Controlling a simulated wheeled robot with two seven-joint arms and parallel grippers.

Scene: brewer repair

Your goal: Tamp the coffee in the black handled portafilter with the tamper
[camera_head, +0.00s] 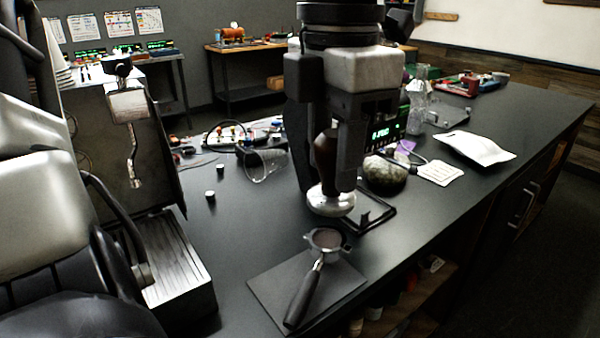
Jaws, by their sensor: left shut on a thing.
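My left gripper (328,172) points straight down in the middle of the head view and is shut on the tamper (331,202). The tamper has a dark brown handle between the fingers and a shiny round metal base below them. The black handled portafilter (303,298) lies on a dark mat (265,287) near the counter's front edge. Its round basket (325,239) faces up with brown coffee in it, and its handle points toward me. The tamper hangs upright behind and above the basket, apart from it. My right gripper is not seen.
A coffee machine with a ribbed drip tray (175,262) stands at the left. Behind the gripper are a dark stand (375,216), a round stone-like object (384,172), a tipped glass (265,165) and a white pouch (476,148). The counter's right front is clear.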

